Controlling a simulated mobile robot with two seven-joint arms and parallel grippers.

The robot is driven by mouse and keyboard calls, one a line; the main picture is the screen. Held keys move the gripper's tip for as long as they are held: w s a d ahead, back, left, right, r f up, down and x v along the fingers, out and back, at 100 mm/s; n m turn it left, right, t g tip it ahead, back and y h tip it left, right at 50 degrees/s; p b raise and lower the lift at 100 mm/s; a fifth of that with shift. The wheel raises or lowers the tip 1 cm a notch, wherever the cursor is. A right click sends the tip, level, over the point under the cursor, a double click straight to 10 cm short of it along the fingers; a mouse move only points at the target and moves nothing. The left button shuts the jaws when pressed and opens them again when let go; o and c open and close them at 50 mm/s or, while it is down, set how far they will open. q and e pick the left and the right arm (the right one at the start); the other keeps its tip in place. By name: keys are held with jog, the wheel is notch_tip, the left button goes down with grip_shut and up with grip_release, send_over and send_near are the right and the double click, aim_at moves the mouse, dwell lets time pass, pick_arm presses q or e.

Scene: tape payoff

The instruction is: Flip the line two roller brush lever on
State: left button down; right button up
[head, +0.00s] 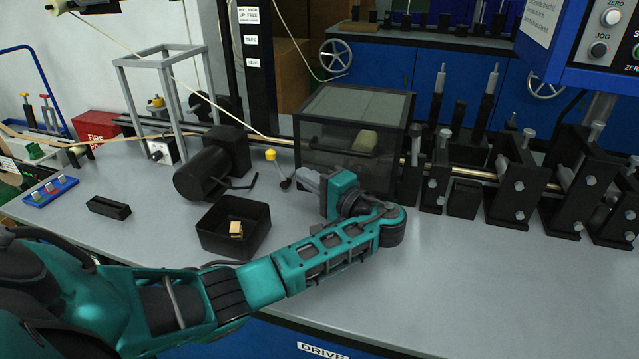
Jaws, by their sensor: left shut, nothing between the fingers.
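A small lever with a yellow knob (271,155) stands on the grey bench, just left of the dark see-through enclosure. It leans up and to the left from its base. I cannot read a label that says which line or brush it belongs to. My left gripper (302,177) is shut and empty, in front of the enclosure. Its grey fingers point left toward the lever's base, and I cannot tell whether they touch it. My right gripper is out of view.
The enclosure (343,169) stands close behind my left gripper. A black motor (203,173) and an open black bin (214,242) with small tan pieces lie to the left. Black roller stands (525,190) fill the right. The front right bench is clear.

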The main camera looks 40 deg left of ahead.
aim_at(274, 158)
pick_arm(q)
jog(key=a, duration=0.2)
jog(key=w+a, duration=0.1)
jog(key=a, duration=0.5)
jog(key=shift+w, duration=0.15)
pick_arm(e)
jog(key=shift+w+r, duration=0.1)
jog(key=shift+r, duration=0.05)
